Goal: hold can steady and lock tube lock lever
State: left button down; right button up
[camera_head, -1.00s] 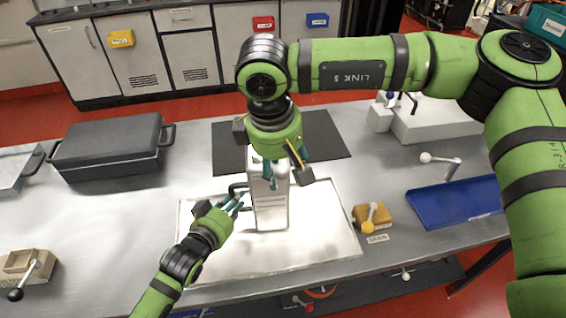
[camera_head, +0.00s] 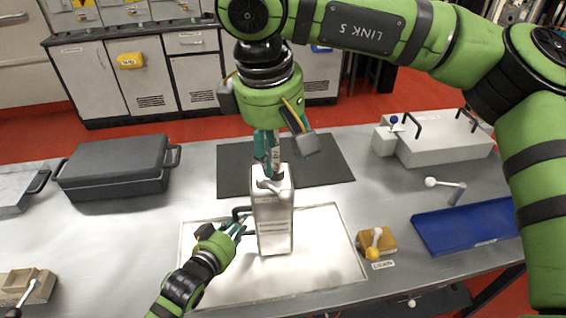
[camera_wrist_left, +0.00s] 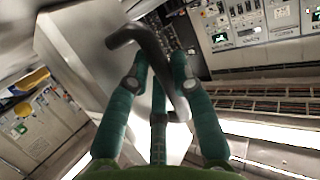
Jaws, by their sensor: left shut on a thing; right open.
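The can (camera_head: 273,225) is a tall silver-white box standing upright on the pale tray. My left gripper (camera_head: 238,230) is shut on its black side handle (camera_head: 240,211). In the left wrist view the teal fingers (camera_wrist_left: 155,85) close around the dark bent handle (camera_wrist_left: 150,45), with the can's pale wall (camera_wrist_left: 70,65) beside it. A grey tube (camera_head: 276,157) stands up from the can's top. A small pale lever (camera_head: 268,185) lies at its base. My right gripper (camera_head: 265,150) is open, pointing down around or beside the tube; contact is unclear.
The pale tray (camera_head: 330,275) lies under the can. A yellow valve block (camera_head: 376,243) and blue tray (camera_head: 465,226) are on the right. A white box (camera_head: 445,145) stands behind them. A dark case (camera_head: 115,165) is at left, and a dark mat (camera_head: 325,165) lies behind the can.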

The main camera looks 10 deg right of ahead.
pick_arm(q)
jog(key=shift+s+a+f, duration=0.1)
jog(key=shift+f, duration=0.25)
jog(key=c, duration=1)
grip_release()
jog(key=shift+r, duration=0.1)
